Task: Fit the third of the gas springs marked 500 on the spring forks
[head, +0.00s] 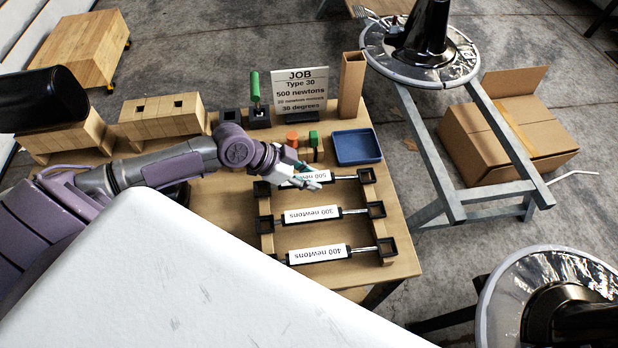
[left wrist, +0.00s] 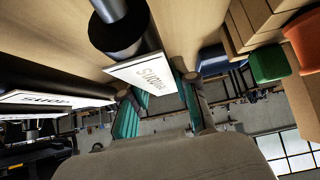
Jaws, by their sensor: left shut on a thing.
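The gas spring marked 500 (head: 326,177) lies in the back row of the rack on the wooden table. My left gripper (head: 308,181) is down at its white label and shut on it. In the left wrist view the spring's label (left wrist: 150,76) and dark body sit between my gripper's teal-lined fingers (left wrist: 160,104). Gas springs marked 300 (head: 312,214) and 400 (head: 318,254) lie in the rows in front. Whether the held spring is clear of its cradles cannot be told. I cannot make out the spring forks. My right gripper is out of view.
A job card (head: 300,93) reading 500 newtons stands at the table's back. Near it are a green-handled tool (head: 255,88), a cardboard tube (head: 351,85) and a blue tray (head: 357,147).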

